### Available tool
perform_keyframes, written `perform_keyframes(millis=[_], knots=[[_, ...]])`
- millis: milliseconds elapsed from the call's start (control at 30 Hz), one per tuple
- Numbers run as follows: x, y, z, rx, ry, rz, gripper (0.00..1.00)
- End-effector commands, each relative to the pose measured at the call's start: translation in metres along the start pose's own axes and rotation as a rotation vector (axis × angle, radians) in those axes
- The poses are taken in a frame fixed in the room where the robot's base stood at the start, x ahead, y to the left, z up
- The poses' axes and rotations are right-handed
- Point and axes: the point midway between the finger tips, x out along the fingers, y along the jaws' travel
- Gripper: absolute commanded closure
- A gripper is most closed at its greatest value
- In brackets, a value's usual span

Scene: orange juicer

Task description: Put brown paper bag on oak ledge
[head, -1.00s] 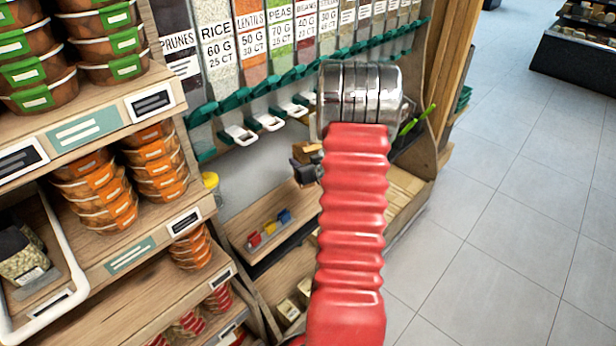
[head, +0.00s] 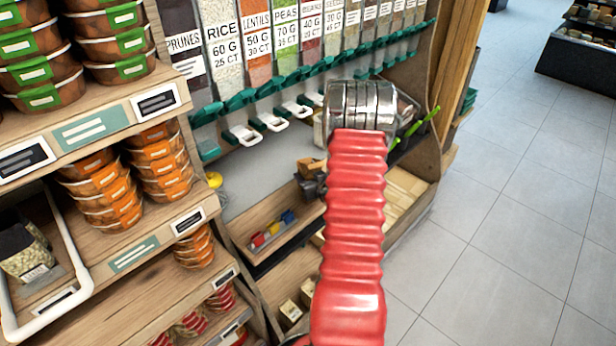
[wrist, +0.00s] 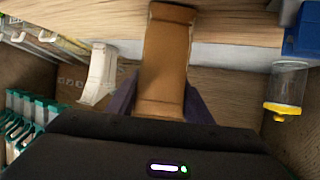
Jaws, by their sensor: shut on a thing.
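The brown paper bag (wrist: 165,58) is held between the two dark purple fingers of my gripper (wrist: 160,92) in the wrist view. In the head view the bag (head: 310,166) is a small brown shape beside my dark gripper (head: 309,184), partly hidden by my red arm. They are in front of the grey back panel, below the dispensers. A pale wooden ledge (head: 262,222) runs below and left of the gripper. Wooden surface (wrist: 90,14) also shows behind the bag in the wrist view. I cannot tell whether the bag touches it.
Small red, yellow and blue items (head: 271,230) lie on the ledge. A yellow-capped clear container (wrist: 287,92) is at right in the wrist view; its yellow part (head: 214,180) shows in the head view. Dispensers (head: 258,45) with green fittings hang above. Open floor (head: 520,230) is at right.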

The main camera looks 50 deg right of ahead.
Motion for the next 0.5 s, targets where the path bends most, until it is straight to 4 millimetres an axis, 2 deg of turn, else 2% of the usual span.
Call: perform_keyframes(millis=[400, 433, 500], knots=[[0.0018, 0.0, 0.0037, 0.0, 0.002, 0.0, 0.81], [0.0017, 0.0, 0.004, 0.0, 0.001, 0.0, 0.53], [0.0016, 0.0, 0.0038, 0.0, 0.001, 0.0, 0.48]])
